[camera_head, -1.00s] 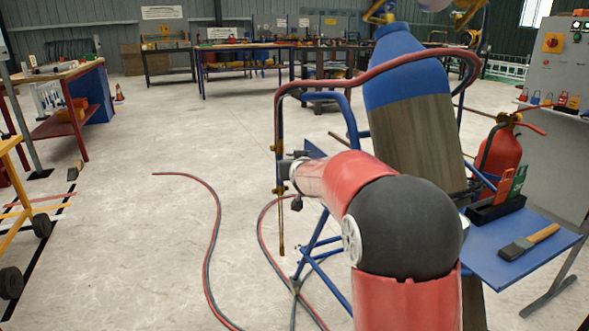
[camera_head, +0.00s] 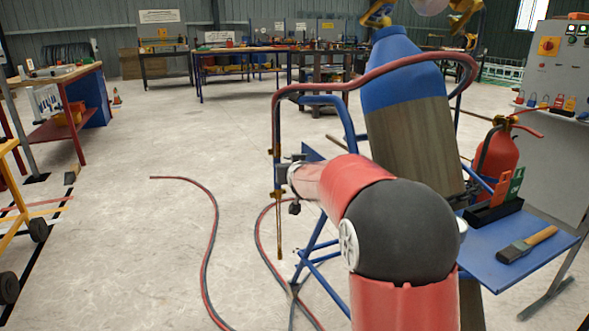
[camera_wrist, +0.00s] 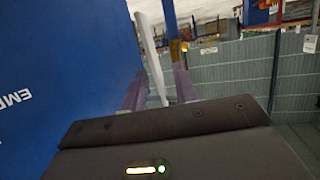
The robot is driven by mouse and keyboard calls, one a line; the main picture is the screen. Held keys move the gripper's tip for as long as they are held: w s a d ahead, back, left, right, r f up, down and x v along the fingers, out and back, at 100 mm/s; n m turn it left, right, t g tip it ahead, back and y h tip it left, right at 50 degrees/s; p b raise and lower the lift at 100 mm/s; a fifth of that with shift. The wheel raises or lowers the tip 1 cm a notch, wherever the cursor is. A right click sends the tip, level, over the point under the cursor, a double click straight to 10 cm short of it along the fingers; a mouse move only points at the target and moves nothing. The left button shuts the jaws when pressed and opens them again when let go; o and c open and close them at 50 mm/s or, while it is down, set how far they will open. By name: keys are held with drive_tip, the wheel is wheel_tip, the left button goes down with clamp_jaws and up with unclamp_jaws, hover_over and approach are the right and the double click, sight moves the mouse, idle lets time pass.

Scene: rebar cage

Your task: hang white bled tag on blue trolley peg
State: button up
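In the wrist view, the white tag (camera_wrist: 153,55) shows as a thin white edge between the fingers of my gripper (camera_wrist: 161,85). My fingers appear shut on its near end, and its free end extends away from them. A blue trolley post (camera_wrist: 170,18) with a brass fitting (camera_wrist: 176,47) stands just to the right of the tag. In the head view, my gripper (camera_head: 287,168) is beside the left upright of the blue trolley (camera_head: 277,125). The tag is not clear there, and I cannot make out the peg.
The tall blue-topped cylinder (camera_head: 408,95) leans right of my gripper. A blue surface with white letters (camera_wrist: 60,80) fills the wrist view's left. Red and dark hoses (camera_head: 212,240) lie on the floor. A blue shelf (camera_head: 480,245) holds a brush (camera_head: 527,244). A red extinguisher (camera_head: 498,155) stands behind.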

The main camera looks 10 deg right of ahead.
drive_tip(key=s+a+n+g+y, duration=0.1)
drive_tip(key=s+a+g+y, duration=0.2)
drive_tip(key=s, duration=2.3)
drive_tip(key=s+f+g+h, duration=0.1)
drive_tip(key=s+f+g, duration=0.2)
drive_tip(key=s, duration=0.6)
drive_tip(key=s+d+f+g+h, duration=0.1)
drive_tip(key=s+f+g, duration=0.2)
drive_tip(key=s, duration=0.7)
drive_tip(key=shift+s+d+f, duration=0.15)
drive_tip(key=shift+s+f, duration=0.1)
drive_tip(key=shift+f, duration=0.35)
idle(1.4)
